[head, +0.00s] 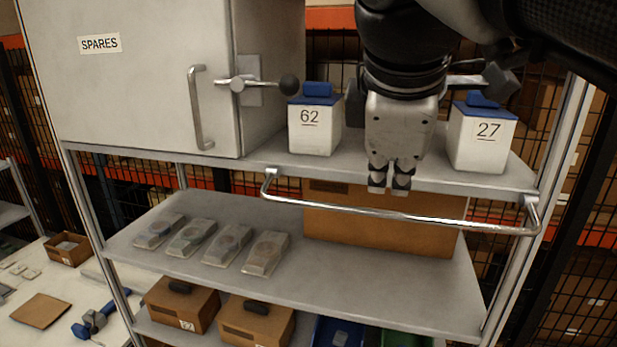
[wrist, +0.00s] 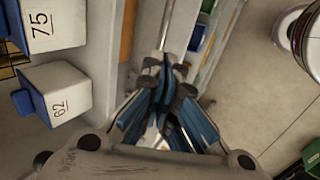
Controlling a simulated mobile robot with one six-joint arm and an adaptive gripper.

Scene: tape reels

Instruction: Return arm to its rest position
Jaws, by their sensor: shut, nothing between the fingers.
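My gripper (head: 390,180) hangs from my arm in the upper right of the head view, fingers pointing down and together, with nothing between them. It is in front of the top shelf, between the white box marked 62 (head: 315,125) and the white box marked 27 (head: 482,138), above the metal rail. In the wrist view the fingertips (wrist: 172,75) are close together. The box marked 62 (wrist: 58,100) also shows there at the left, apart from the fingers.
A metal rail (head: 400,213) runs along the shelf front below my gripper. A SPARES cabinet (head: 140,90) with a handle stands at the left. The lower shelf (head: 370,283) holds several grey cases and a cardboard box (head: 420,232). Floor (wrist: 245,90) is open at the right in the wrist view.

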